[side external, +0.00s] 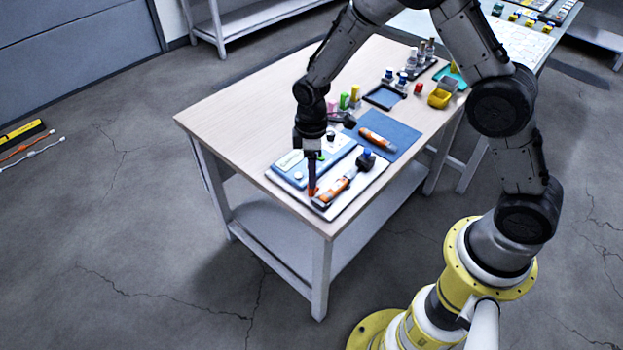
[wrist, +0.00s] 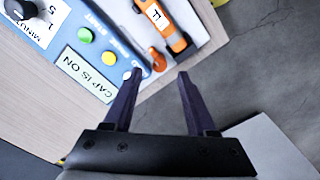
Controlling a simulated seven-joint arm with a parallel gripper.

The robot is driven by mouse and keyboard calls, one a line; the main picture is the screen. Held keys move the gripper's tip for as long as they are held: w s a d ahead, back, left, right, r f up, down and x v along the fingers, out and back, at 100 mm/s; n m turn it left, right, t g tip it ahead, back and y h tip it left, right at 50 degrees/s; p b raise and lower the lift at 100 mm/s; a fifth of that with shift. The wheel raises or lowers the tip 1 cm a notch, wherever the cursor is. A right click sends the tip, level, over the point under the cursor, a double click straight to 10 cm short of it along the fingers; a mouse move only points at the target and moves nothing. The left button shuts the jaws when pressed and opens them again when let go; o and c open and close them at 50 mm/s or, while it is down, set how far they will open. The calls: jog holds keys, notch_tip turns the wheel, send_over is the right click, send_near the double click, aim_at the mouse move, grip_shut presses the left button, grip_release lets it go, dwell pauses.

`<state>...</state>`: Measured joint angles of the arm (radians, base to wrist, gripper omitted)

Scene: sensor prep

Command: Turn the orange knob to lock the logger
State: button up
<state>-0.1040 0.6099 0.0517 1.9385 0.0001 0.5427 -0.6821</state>
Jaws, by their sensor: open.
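An orange logger (wrist: 168,22) with a white label lies in a white tray, partly cut off in the wrist view. In the side view the orange-and-white logger (side external: 335,190) lies along the tray near the table's front corner. A small orange-red piece (wrist: 158,61), seemingly the knob, sits just off the logger's end. My gripper (wrist: 159,75) is open and empty, and that piece shows between its fingertips in the wrist view. In the side view my gripper (side external: 312,190) points down over the tray's near end. Height and contact are hard to tell.
A blue box (wrist: 62,29) with a black dial, coloured buttons and a "CAP IS ON" label lies beside the logger. A second orange-and-white device (side external: 378,138) lies on a blue mat (side external: 400,134). Bottles and yellow bins stand farther back. The table's left part is clear.

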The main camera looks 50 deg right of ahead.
jog(key=shift+f, duration=1.8)
grip_shut()
